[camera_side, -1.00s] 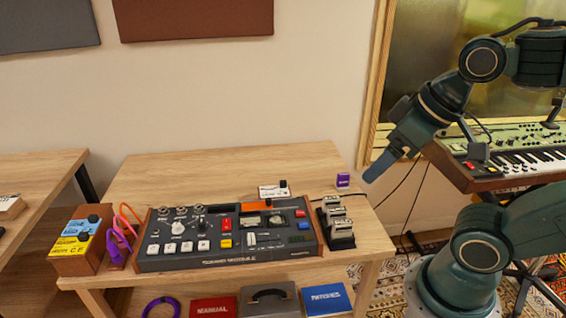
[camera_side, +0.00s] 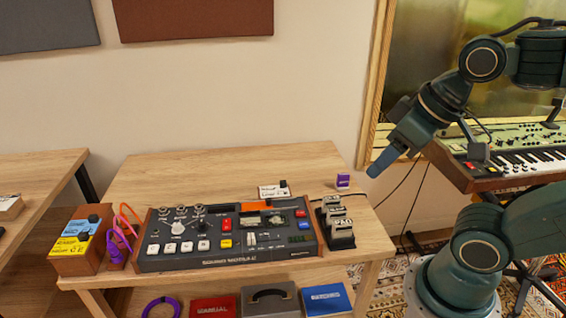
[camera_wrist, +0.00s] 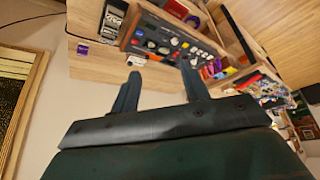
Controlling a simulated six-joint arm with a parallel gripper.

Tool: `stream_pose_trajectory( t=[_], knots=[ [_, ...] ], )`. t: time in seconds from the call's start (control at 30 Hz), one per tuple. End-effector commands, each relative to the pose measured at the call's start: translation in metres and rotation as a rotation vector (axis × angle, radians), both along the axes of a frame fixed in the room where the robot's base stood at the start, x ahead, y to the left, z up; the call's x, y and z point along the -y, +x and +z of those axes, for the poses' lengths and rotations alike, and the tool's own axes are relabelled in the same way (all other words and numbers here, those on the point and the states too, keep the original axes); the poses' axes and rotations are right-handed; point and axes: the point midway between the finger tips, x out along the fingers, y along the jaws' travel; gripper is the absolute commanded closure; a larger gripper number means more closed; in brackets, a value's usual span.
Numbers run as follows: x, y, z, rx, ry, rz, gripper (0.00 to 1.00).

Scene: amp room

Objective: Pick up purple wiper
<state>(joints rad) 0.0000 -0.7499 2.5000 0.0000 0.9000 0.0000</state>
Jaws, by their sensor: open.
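A small purple block with a pale label, which looks like the purple wiper (camera_side: 343,181), sits on the right end of the wooden table near its edge. It also shows in the wrist view (camera_wrist: 83,49) at the upper left, beyond my fingers. My gripper (camera_side: 375,171) is in the air to the right of the block and apart from it. In the wrist view my gripper (camera_wrist: 163,75) has its two fingers spread, with nothing between them.
A sound module (camera_side: 200,248) with knobs and buttons fills the table's front. A black rack of small blocks (camera_side: 337,226) stands at its right, and a white box (camera_side: 271,191) behind it. The table's back (camera_side: 220,167) is clear. A keyboard (camera_side: 520,162) stands at right.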

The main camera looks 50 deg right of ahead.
Motion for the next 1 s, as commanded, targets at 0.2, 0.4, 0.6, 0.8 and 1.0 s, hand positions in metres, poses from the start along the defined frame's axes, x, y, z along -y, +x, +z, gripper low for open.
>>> stream_pose_trajectory(
  t=[0.2,0.4,0.6,0.8,1.0],
  knots=[
    [0.001,0.001,0.001,-0.002,-0.002,0.002,0.55],
    [0.005,0.014,0.006,-0.02,-0.024,0.019,0.55],
    [0.019,0.042,0.014,-0.059,-0.071,0.062,0.55],
    [0.04,0.079,0.019,-0.112,-0.122,0.123,0.55],
    [0.067,0.115,0.017,-0.164,-0.163,0.187,0.55]
  ],
)
